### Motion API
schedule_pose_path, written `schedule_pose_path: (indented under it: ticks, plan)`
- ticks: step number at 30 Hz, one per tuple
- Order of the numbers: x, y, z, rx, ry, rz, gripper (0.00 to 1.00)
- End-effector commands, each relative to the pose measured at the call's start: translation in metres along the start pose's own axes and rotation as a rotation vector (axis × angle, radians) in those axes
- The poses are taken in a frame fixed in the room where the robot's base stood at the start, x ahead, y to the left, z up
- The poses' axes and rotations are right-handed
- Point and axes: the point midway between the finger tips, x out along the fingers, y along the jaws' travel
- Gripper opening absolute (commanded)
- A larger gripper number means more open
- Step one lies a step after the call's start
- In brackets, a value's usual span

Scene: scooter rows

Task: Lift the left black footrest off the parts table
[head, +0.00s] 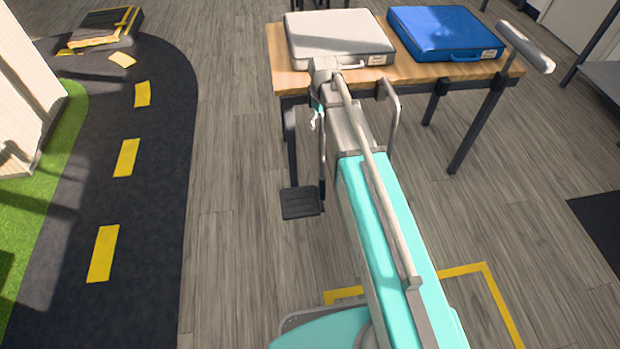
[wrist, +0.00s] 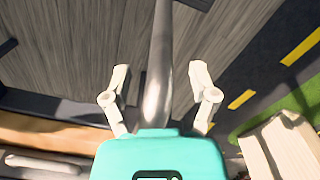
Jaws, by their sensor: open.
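My gripper (head: 316,120) hangs in front of the left end of the wooden table (head: 276,72). In the wrist view, my gripper (wrist: 159,76) has its two white fingers spread apart, with nothing between their tips that I can tell is held. A grey rod (wrist: 160,60) runs between them. A flat black plate (head: 300,202) shows low beside the table's left front leg, below my gripper. It looks like a footrest, but I cannot tell whether it lies on the floor or is joined to the dark-ended rod beside it. No other footrest is clear on the tabletop.
A grey case (head: 335,35) and a blue case (head: 445,30) lie on the table. A dark track (head: 160,190) with yellow dashes runs along the left. Yellow floor tape (head: 460,270) lies at the lower right. Open wooden floor separates track and table.

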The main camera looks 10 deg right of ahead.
Motion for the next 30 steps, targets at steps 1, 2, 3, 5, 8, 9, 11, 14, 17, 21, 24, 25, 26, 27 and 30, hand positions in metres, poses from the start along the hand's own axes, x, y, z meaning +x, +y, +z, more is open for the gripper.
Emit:
schedule_pose_path:
  ticks: [1,2,3,5,8,9,11,14,17,21,24,25,26,27,30]
  plan:
    - [-0.0003,0.0001,0.0001,0.0,0.0,0.0,0.75]
    - [-0.0004,0.0001,0.0001,0.0,0.0,0.0,0.75]
    - [-0.0004,0.0001,0.0001,0.0,0.0,0.0,0.75]
    - [-0.0004,0.0002,0.0001,0.0,0.0,0.0,0.75]
    - [-0.0004,0.0002,0.0001,0.0,0.0,0.0,0.75]
    - [-0.0004,0.0003,0.0001,0.0,0.0,0.0,0.75]
    - [-0.0004,0.0003,0.0001,0.0,0.0,0.0,0.75]
    - [-0.0004,0.0004,0.0001,0.0,0.0,0.0,0.71]
    - [-0.0004,0.0004,0.0002,0.001,0.0,0.0,0.53]
    - [-0.0003,0.0004,0.0002,0.001,0.0,0.0,0.27]
    - [-0.0003,0.0005,0.0002,0.001,0.0,0.0,0.08]
    - [-0.0003,0.0005,0.0002,0.001,0.0,0.0,0.03]
    - [-0.0003,0.0005,0.0003,0.001,0.0,0.0,0.0]
    - [-0.0003,0.0005,0.0003,0.001,0.0,0.0,0.0]
    - [-0.0005,0.0004,0.0003,0.001,0.0,0.0,0.0]
